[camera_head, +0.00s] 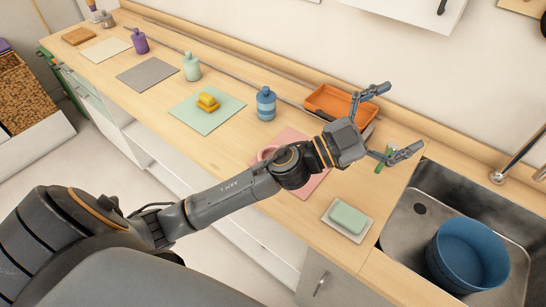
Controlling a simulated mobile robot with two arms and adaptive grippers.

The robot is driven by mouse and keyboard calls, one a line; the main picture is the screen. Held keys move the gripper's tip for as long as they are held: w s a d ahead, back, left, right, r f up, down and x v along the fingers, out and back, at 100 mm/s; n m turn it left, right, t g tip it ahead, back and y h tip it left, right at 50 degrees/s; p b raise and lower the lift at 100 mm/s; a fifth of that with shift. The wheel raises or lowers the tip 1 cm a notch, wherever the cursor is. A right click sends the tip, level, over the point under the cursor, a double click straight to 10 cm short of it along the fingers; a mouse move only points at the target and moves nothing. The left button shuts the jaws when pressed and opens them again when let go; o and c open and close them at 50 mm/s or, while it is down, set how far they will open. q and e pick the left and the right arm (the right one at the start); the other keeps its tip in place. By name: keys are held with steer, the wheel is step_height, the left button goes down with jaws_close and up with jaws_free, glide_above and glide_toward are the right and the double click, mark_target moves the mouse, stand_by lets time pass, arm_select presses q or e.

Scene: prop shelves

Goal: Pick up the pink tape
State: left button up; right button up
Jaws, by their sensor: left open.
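A pink rounded thing (266,153), which looks like the pink tape, lies on a pink mat (291,136) on the counter. My left forearm covers much of both, so its full shape is hidden. My left gripper (402,117) is open with its fingers spread wide and nothing between them. It is to the right of the pink thing, in front of the wall and near the sink's back left corner. My right gripper is not in view.
An orange tray (326,100) is behind the left wrist. A blue striped bottle (266,104) and yellow blocks on a green mat (229,111) stand left. A green soap-like block (348,217) lies near the front edge. A blue basin (466,256) sits in the sink (402,232).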

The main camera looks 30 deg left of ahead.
arm_select(q)
steer(key=s+d+m+g+h, duration=0.1)
steer(key=d+m+g+h, duration=0.25)
steer(key=m+g, duration=0.2)
steer(key=g+y+p, duration=0.2)
steer(key=g+y, duration=0.9)
steer(key=y, duration=0.8)
glide_above(273, 150)
steer(key=s+d, duration=0.2)
steer(key=shift+n, duration=0.35)
step_height(273, 150, down, 21)
steer(key=shift+f, duration=0.1)
steer(key=f, duration=0.1)
steer(key=f+p, duration=0.1)
steer(key=f, duration=0.2)
steer(key=shift+s+a+f+p, duration=0.15)
steer(key=shift+s+f+p, duration=0.1)
steer(key=shift+s+p, duration=0.15)
steer(key=shift+w+f, duration=0.1)
steer(key=shift+f, duration=0.5)
steer(key=c, duration=1.3)
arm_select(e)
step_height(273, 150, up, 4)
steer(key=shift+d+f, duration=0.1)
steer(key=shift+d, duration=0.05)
